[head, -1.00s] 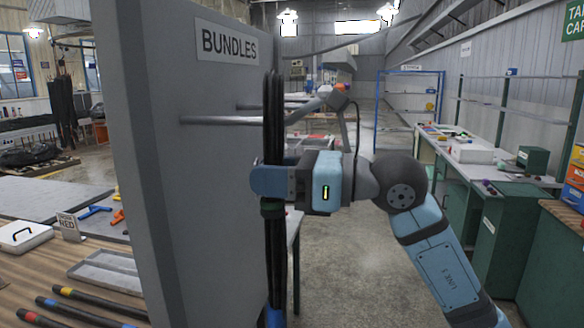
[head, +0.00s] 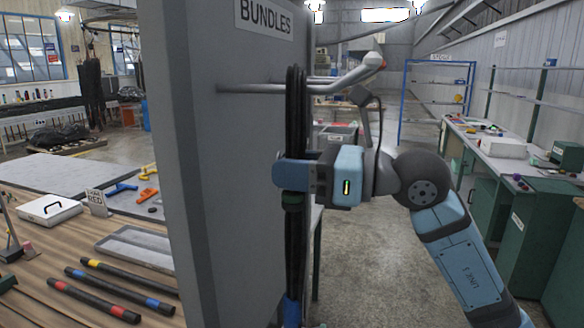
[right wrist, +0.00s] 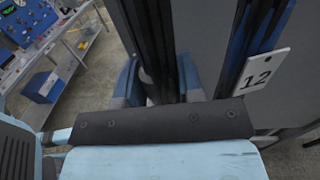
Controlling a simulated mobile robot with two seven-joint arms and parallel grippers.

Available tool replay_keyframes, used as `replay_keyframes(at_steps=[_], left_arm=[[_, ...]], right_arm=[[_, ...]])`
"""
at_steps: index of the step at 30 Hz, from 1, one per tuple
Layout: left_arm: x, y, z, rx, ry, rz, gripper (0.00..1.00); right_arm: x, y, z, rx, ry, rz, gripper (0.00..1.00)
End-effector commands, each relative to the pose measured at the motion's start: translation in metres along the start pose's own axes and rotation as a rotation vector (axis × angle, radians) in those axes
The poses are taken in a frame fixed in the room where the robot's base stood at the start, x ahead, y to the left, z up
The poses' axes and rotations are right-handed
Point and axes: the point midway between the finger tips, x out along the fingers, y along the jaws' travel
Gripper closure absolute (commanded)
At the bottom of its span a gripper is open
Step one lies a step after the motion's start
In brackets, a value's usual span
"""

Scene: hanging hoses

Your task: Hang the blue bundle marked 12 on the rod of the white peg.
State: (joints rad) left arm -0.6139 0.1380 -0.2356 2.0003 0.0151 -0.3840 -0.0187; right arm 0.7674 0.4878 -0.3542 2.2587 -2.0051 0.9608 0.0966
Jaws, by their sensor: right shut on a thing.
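My right gripper (head: 293,174) is shut on a bundle of long dark hoses (head: 297,120), which hangs upright beside the grey board. The bundle has a green band just below the jaws and blue near its bottom. Its top rises above a pale metal rod (head: 250,88) that sticks out of the board; the rod passes behind it or through its loop, I cannot tell which. The rod bends upward at its outer end to an orange tip. In the right wrist view a white tag marked 12 (right wrist: 262,70) hangs beside a blue strip, right of the dark hoses (right wrist: 150,45). My left gripper is out of view.
The grey board (head: 200,160) with a BUNDLES sign (head: 265,17) stands close to the left of the bundle. Further rods show behind the first. A wooden table (head: 60,260) with short banded tubes is at left. Floor right of the board is clear.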

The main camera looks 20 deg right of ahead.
Motion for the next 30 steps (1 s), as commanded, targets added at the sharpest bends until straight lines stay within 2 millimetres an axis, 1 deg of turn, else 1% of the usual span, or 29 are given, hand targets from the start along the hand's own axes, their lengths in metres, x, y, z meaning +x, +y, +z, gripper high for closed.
replay_keyframes(at_steps=[10, 11, 12, 14, 26, 30], left_arm=[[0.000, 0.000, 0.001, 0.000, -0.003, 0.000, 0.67], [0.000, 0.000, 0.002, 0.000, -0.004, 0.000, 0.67], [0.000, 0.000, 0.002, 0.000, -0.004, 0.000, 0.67], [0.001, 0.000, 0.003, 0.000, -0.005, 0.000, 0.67], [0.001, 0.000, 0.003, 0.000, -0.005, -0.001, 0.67], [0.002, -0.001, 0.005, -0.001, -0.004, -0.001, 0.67]], right_arm=[[-0.001, 0.000, 0.002, -0.003, -0.004, -0.001, 1.00], [-0.001, 0.000, 0.002, -0.003, -0.004, -0.001, 0.59], [-0.001, 0.000, 0.002, -0.003, -0.004, -0.001, 0.50], [-0.001, 0.000, 0.001, -0.003, -0.003, 0.000, 0.36], [-0.001, 0.000, 0.000, 0.000, 0.000, 0.000, 0.36], [-0.011, -0.001, -0.002, -0.002, 0.000, -0.002, 0.36]])
